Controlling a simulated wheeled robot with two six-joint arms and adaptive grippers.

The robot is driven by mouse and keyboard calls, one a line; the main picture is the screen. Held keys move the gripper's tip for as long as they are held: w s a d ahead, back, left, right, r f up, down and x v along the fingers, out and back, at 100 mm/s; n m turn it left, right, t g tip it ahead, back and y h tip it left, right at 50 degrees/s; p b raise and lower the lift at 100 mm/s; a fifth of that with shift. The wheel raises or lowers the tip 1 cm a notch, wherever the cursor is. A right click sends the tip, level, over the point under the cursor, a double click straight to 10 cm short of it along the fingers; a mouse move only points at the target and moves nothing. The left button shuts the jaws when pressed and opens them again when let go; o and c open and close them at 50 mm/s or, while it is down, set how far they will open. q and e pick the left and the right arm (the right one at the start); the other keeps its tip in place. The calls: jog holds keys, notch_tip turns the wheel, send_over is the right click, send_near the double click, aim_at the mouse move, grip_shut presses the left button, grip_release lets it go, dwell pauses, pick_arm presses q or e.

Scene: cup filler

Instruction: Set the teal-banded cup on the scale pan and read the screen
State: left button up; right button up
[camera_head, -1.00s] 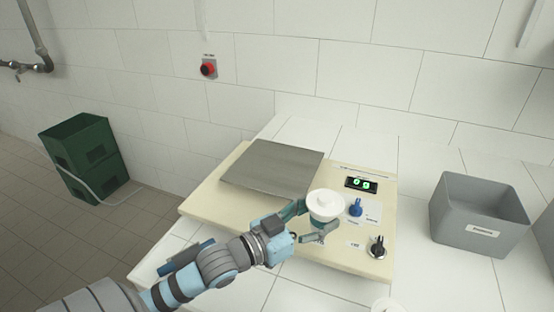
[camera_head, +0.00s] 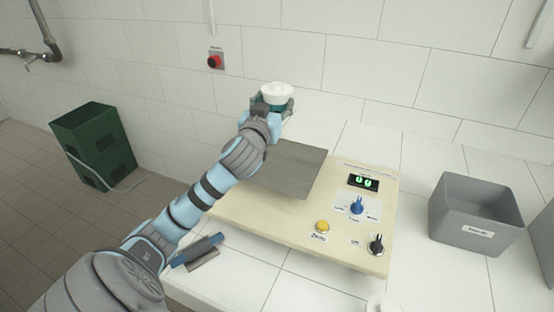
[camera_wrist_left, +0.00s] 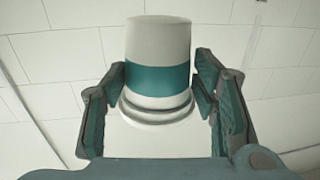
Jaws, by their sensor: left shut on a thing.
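The white cup with a teal band (camera_wrist_left: 157,79) fills the middle of the left wrist view, between the two fingers. In the head view the cup (camera_head: 277,93) shows its white top. My left gripper (camera_head: 274,105) is shut on it and holds it up near the far edge of the scale pan. The grey metal scale pan (camera_head: 297,172) is bare where it shows, and my arm covers its left part. The small screen (camera_head: 363,182) on the cream scale body shows green digits that look like 00. My right gripper is not in view.
The scale body has a blue knob (camera_head: 357,205), a yellow button (camera_head: 322,227) and a black knob (camera_head: 376,244). A grey bin (camera_head: 476,214) stands at right.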

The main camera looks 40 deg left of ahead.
pick_arm(q)
notch_tip(320, 180, down, 16)
jog(key=b, duration=0.3)
jog(key=shift+f+b, duration=0.25)
jog(key=shift+b, duration=0.1)
jog(key=shift+f, duration=0.1)
jog(key=o, duration=1.3)
jog(key=shift+c, duration=0.2)
jog(key=shift+r, duration=0.2)
jog(key=shift+s+d+f, duration=0.1)
jog(key=shift+s+d, duration=0.1)
jog(key=shift+s, duration=0.15)
jog(key=v, duration=1.1)
jog(key=shift+s, duration=0.15)
